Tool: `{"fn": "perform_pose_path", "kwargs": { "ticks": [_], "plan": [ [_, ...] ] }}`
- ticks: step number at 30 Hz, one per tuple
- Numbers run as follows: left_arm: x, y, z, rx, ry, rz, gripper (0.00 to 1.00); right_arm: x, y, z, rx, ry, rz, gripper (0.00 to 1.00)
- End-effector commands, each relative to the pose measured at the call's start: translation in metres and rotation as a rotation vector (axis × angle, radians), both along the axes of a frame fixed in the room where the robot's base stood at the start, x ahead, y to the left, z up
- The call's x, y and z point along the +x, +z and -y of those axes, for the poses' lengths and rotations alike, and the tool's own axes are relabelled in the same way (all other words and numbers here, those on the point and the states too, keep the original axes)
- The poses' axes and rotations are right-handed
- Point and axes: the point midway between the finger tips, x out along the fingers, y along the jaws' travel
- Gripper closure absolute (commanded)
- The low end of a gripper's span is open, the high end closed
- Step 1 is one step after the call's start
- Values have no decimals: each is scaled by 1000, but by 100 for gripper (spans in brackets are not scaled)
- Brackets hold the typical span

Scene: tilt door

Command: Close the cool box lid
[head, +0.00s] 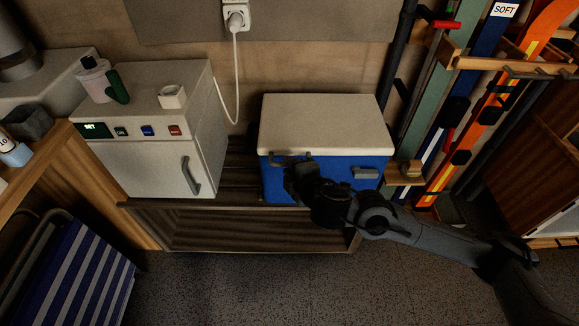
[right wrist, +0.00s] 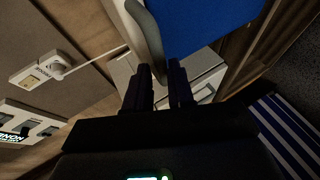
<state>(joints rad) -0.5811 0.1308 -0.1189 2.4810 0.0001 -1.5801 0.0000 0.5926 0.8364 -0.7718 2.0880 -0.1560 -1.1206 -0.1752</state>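The cool box (head: 278,188) stands on a low wooden shelf, with a blue body and a white lid (head: 325,120). The lid lies over the body, and no gap shows between them from here. A grey handle (head: 286,156) shows at the lid's front left; in the right wrist view the curved handle (right wrist: 146,30) passes close to one fingertip. My right gripper (head: 292,176) is in front of the box, just below that handle. In the right wrist view its fingers (right wrist: 161,76) are apart with nothing between them. I cannot tell whether they touch the handle. My left gripper is not in view.
A white fridge (head: 150,135) with bottles on top stands left of the box. Skis (head: 470,100) and a wooden rack stand to the right. A striped folded chair (head: 85,275) is at lower left. The floor in front of the shelf is clear.

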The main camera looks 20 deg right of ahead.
Motion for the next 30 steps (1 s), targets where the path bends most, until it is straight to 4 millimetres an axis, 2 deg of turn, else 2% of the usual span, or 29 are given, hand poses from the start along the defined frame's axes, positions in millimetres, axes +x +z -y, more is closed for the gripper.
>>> {"fn": "perform_pose_path", "kwargs": {
  "ticks": [1, 3, 11, 16, 30],
  "plan": [
    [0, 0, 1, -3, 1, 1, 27, 0, 0, 0, 0, -1, 0, 69],
    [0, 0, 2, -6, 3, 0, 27, 0, 1, 1, -1, -2, 1, 60],
    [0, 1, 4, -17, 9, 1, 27, 0, 1, 1, -1, -3, 0, 60],
    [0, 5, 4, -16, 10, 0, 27, -8, 5, 2, -2, -5, 0, 60],
    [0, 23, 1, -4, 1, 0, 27, -76, 34, 0, -3, -1, -1, 60]
  ]
}}
